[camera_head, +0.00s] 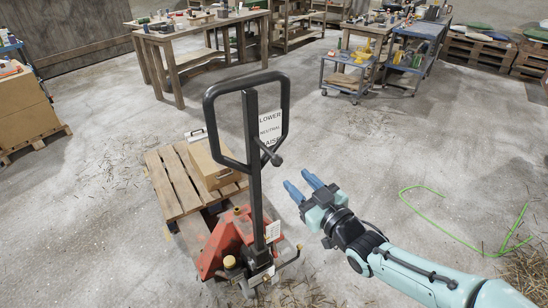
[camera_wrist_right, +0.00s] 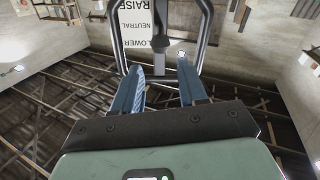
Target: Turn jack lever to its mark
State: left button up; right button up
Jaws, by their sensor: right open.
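A red pallet jack (camera_head: 232,240) has a black loop handle (camera_head: 208,110) standing upright. A short dark jack lever (camera_head: 268,151) with a round knob slants down to the right inside the loop. My right gripper (camera_head: 301,184) is open and empty, right of and below the knob. In the right wrist view, the lever (camera_wrist_right: 160,42) shows ahead, between the lines of my blue fingers (camera_wrist_right: 160,75), apart from them. My left gripper is not in view.
A wooden pallet (camera_head: 165,187) with a cardboard box (camera_head: 212,165) lies behind the jack. A workbench (camera_head: 185,36) and a blue cart (camera_head: 343,80) stand farther back. Green lines (camera_head: 445,240) and straw mark the floor at right. The floor between is clear.

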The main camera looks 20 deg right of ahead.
aim_at(277, 161)
jog(key=p+x, duration=0.2)
jog(key=x, duration=1)
jog(key=shift+f, duration=0.1)
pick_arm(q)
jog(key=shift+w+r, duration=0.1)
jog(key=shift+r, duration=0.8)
